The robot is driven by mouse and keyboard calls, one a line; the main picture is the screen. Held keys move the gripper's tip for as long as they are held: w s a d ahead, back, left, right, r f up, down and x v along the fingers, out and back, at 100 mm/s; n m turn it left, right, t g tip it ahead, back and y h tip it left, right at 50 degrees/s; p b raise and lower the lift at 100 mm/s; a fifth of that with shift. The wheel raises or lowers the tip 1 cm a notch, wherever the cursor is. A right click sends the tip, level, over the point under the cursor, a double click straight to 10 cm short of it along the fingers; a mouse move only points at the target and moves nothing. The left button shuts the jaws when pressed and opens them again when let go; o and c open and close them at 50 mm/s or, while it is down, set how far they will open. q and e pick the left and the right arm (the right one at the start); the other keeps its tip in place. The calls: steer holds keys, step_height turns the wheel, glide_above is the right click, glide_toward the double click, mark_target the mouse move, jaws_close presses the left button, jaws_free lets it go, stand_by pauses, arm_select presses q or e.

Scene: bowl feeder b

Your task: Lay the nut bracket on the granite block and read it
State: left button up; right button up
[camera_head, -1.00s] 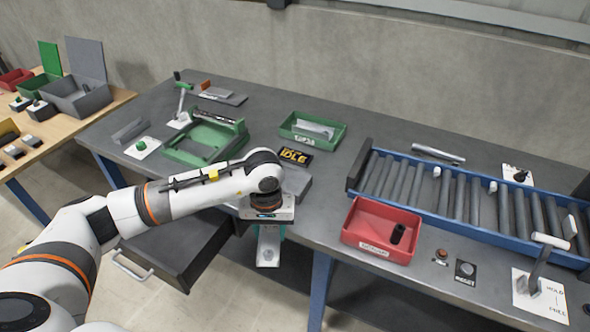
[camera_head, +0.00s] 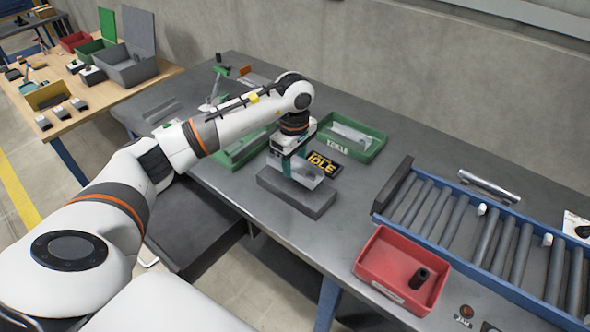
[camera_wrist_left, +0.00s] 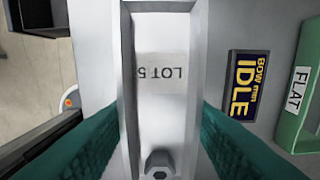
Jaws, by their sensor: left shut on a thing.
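The nut bracket is a pale metal channel; in the head view (camera_head: 309,174) it sits over the granite block. In the left wrist view the bracket (camera_wrist_left: 160,105) shows an upside-down label, "LOT 5", and a nut (camera_wrist_left: 159,165) near its lower end. My left gripper (camera_head: 290,166) is shut on the bracket, with a green finger on each side. The granite block (camera_head: 300,199) is a dark grey slab near the table's front edge. I cannot tell whether the bracket touches the block. The display (camera_head: 323,164) reads "IDLE". My right gripper is out of view.
A red bin (camera_head: 372,262) holding a dark part and a blue-framed roller conveyor (camera_head: 490,262) are to the right. An open drawer (camera_head: 190,245) hangs below the table.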

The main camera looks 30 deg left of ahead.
mark_target(295, 169)
arm_select(q)
step_height(295, 169, down, 3)
steer(key=shift+f+p, duration=0.15)
steer(key=shift+p, duration=0.2)
steer(key=shift+f, duration=0.25)
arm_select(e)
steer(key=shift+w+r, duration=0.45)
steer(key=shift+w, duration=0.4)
arm_select(q)
steer(key=shift+f, duration=0.1)
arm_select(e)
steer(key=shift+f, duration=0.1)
arm_select(q)
steer(key=o, duration=0.6)
steer(key=shift+f, duration=0.15)
steer(key=o, duration=0.4)
steer(key=shift+o, duration=0.2)
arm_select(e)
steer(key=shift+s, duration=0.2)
